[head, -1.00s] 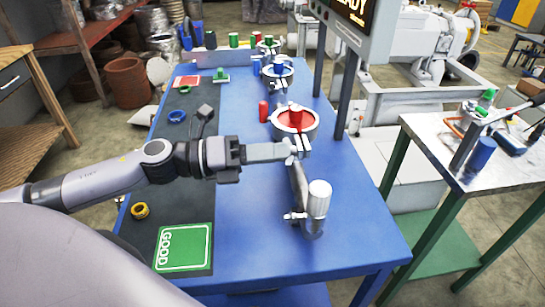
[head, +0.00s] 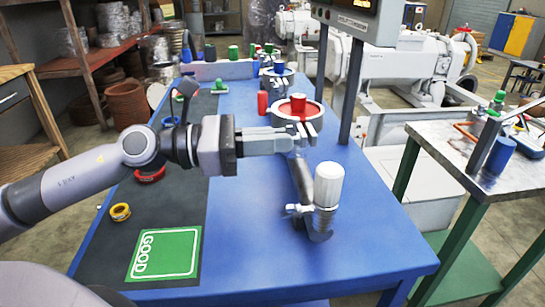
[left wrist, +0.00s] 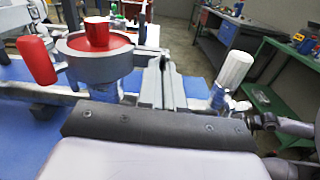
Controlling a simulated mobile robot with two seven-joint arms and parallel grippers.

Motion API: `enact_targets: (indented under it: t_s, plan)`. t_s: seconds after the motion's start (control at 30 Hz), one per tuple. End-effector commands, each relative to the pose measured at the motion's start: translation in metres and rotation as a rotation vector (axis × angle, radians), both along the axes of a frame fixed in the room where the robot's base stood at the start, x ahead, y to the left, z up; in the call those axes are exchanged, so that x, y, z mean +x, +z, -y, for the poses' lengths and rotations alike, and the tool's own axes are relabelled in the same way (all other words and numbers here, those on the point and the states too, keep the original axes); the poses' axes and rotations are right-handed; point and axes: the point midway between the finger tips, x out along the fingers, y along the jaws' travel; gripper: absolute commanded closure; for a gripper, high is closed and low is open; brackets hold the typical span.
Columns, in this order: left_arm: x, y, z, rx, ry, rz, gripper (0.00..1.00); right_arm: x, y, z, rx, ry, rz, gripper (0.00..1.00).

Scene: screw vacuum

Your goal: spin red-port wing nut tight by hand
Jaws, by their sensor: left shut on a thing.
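The red port (head: 298,108) is a grey clamp ring with a red inside and a red plug, on the blue table. It also shows at the upper left of the left wrist view (left wrist: 95,45). My left gripper (head: 306,136) reaches in from the left, with its fingertips at the near side of this ring. It is shut on the wing nut, which is small and mostly hidden by the fingers. In the left wrist view the fingers (left wrist: 163,80) are close together, just right of the ring. My right gripper is not in view.
A white-capped valve (head: 327,185) stands on the pipe in front of the port. A red cylinder (head: 262,103) stands left of the port. Blue (head: 278,69) and green ports lie behind. A display post (head: 352,85) rises at the right. A green GOOD mat (head: 164,254) lies front left.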

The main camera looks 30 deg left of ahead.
Motion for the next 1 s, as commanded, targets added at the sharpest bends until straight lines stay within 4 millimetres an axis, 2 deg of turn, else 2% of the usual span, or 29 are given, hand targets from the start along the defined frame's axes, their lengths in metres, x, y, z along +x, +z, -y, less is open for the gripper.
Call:
enact_targets:
  t_s: [0.03,0.07,0.17,0.5,1.0]
  plan:
    - [0.0,-0.006,0.0,0.03,-0.002,0.038,1.0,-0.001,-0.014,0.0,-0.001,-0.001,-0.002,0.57]
    - [0.0,-0.006,0.0,0.046,-0.002,0.059,1.0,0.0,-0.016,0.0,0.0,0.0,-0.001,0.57]
    - [0.0,-0.006,0.0,0.098,-0.002,0.128,1.0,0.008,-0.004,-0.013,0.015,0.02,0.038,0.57]
    - [0.0,-0.004,0.0,0.23,-0.002,0.303,1.0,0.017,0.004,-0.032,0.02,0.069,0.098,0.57]
    - [0.0,-0.001,0.0,0.287,-0.002,0.375,1.0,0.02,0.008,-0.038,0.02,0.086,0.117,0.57]
